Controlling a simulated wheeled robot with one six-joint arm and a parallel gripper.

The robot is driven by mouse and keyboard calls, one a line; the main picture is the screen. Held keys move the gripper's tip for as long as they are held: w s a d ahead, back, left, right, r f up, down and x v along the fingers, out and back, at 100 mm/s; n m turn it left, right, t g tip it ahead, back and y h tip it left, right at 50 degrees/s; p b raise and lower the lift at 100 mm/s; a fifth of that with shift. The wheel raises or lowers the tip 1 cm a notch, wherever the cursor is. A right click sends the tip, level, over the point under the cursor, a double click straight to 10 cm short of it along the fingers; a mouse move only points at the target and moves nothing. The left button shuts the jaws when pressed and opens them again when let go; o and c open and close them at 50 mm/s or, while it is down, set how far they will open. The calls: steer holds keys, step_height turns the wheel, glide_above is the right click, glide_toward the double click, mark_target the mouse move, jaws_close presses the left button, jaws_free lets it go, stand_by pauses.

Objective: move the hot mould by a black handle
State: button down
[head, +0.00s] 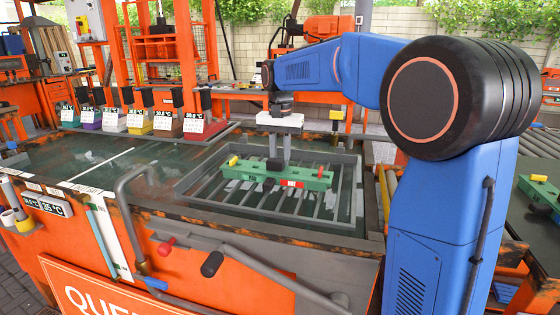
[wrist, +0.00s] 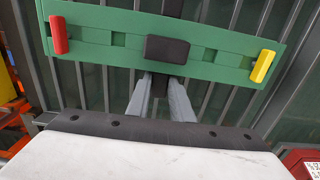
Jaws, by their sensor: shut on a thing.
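The mould (head: 255,178) is a long green bar with a yellow piece at one end and a red piece towards the other. It lies level over the slatted metal rack (head: 187,186) at the tank; I cannot tell whether it touches the slats. In the wrist view, the green mould (wrist: 108,45) spans the top of the picture, with a black handle (wrist: 167,50) at its middle. My gripper (head: 277,160) points down from above and is shut on this black handle.
The orange tank (head: 215,272) holds dark greenish water around the rack. A bent grey pipe (head: 130,185) stands at its front left rim. Several coloured blocks with temperature cards (head: 193,122) line the back edge. Another green bar (head: 540,188) lies at the right, beyond my arm.

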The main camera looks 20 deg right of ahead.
stand_by(0.3)
steer(key=c, duration=1.1)
jaws_free()
steer(key=shift+r, duration=3.5)
